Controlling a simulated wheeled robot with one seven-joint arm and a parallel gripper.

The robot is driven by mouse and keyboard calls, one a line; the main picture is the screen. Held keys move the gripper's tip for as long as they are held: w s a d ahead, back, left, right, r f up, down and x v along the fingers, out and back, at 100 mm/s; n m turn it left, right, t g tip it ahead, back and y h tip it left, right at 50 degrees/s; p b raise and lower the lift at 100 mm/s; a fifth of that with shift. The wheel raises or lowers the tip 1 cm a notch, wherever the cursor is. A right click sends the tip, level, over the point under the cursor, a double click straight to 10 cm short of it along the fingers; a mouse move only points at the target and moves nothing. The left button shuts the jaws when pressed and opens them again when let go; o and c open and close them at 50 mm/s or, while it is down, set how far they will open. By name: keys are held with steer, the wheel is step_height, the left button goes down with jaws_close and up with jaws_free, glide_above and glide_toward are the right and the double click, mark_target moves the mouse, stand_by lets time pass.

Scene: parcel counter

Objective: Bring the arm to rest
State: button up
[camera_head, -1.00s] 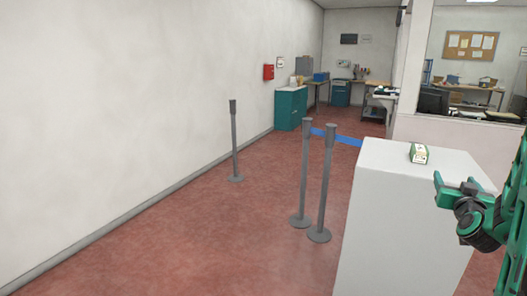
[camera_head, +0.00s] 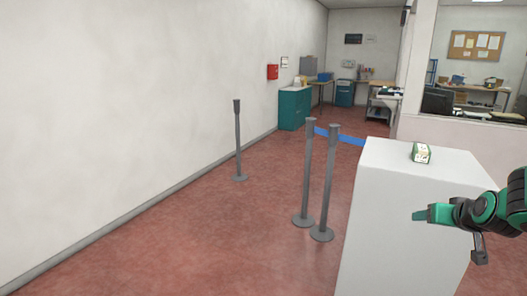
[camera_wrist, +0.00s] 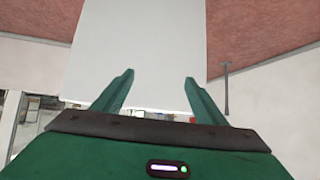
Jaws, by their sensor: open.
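My gripper (camera_head: 420,215) is at the right of the head view, in front of the white counter block (camera_head: 385,215), with its green end pointing left. The wrist view shows its two green fingers (camera_wrist: 158,78) spread apart with nothing between them. That view appears upside down, with the red floor at the top and the white block beyond the fingers. My arm comes in from the right edge of the head view.
A small green-and-white box (camera_head: 421,153) sits on the block's top. Grey posts (camera_head: 328,185) stand left of the block, with a blue belt (camera_head: 348,139) behind. Another post (camera_head: 238,140) stands near the left wall. Open red floor (camera_head: 190,235) lies left of the block.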

steer(key=s+a+g+y, duration=0.1)
steer(key=s+a+g, duration=0.2)
steer(key=s, duration=0.6)
steer(key=s+a+m+g+y, duration=0.1)
steer(key=s+a+g, duration=0.2)
steer(key=s, duration=0.6)
steer(key=s+a+m+g+y, duration=0.1)
steer(key=s+a+g, duration=0.2)
steer(key=s, duration=0.6)
steer(key=shift+a+f+g, duration=0.4)
steer(key=shift+a+f, duration=0.05)
steer(key=shift+a, duration=0.45)
